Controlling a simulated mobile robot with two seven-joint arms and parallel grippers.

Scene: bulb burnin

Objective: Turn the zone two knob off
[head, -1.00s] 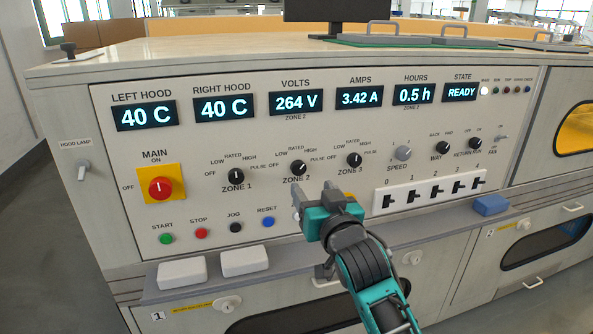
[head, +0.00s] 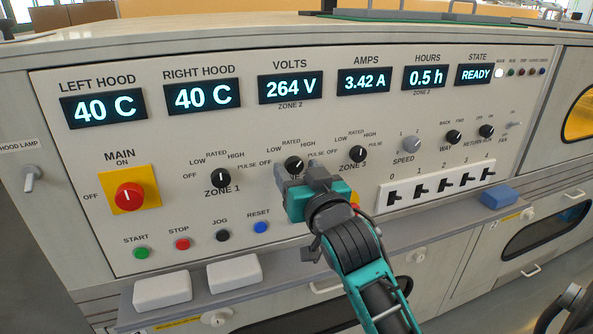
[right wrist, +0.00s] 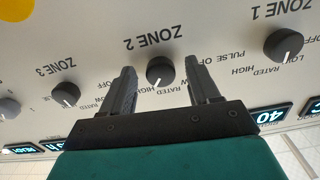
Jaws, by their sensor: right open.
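The zone two knob (head: 293,164) is a black round knob with a white pointer, on the sloped panel between the zone one and zone three knobs. In the right wrist view, which is upside down, the knob (right wrist: 160,70) shows between the two spread fingers (right wrist: 163,85), with gaps on both sides. No contact is visible. My left gripper is not in view.
The zone one knob (head: 220,178) and zone three knob (head: 357,154) flank it. A red main switch (head: 129,197) on a yellow plate is farther left. A row of buttons (head: 182,244) lies below. The VOLTS display (head: 290,87) reads 264 V for zone 2; STATE reads READY.

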